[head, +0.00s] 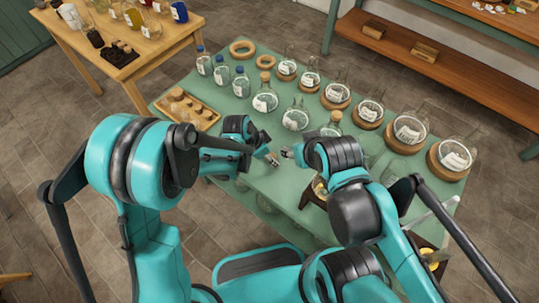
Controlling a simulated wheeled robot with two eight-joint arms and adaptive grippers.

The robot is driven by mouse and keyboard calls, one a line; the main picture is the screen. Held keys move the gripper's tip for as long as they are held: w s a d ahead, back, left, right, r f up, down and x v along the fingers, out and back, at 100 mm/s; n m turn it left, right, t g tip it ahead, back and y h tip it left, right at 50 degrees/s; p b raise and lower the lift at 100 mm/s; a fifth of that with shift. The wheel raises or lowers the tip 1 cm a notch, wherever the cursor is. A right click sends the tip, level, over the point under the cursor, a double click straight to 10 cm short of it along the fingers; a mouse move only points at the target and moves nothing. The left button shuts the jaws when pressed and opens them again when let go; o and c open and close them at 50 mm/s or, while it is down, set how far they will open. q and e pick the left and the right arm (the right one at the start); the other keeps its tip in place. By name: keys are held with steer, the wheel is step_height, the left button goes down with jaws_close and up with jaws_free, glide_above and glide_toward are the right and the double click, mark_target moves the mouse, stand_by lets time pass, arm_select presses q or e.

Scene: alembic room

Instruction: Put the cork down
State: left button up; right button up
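My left gripper (270,157) is low over the middle of the green table (262,181). A small tan-orange patch shows at its fingertips; it is too small to tell whether this is a cork. My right gripper (286,152) faces it from the right, with a small gap between them. I cannot tell whether either gripper is open or shut. Corks (178,94) of several sizes stand in a wooden tray (205,124) at the table's left edge. A flask (265,101) behind the grippers has a cork in its neck.
Several round flasks on cork rings (407,134) line the table's back and right. Blue-capped bottles (241,82) and two empty rings (242,49) are at the back left. A dark wooden stand (313,194) is near the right arm. A bare strip lies in front of my grippers.

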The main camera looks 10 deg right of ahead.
arm_select(q)
steer(key=shift+a+r+p, duration=0.1)
steer(key=shift+r+p, duration=0.25)
steer(key=shift+r, duration=0.15)
steer(key=s+a+r+n+t+y+p, duration=0.1)
steer(key=a+r+n+p, duration=0.15)
steer(key=a+r, duration=0.6)
steer(key=s+a+r+n+t+p, duration=0.15)
steer(key=a+r+n, duration=0.25)
steer(key=a+r, duration=0.5)
steer(key=s+a+r+n+t+y, duration=0.3)
steer(key=s+a+r+n, duration=0.2)
steer(key=s+a+n, duration=0.3)
steer(key=a, duration=0.4)
steer(key=shift+s+a, duration=0.15)
steer(key=shift+a, duration=0.15)
steer(key=shift+n+t, duration=0.25)
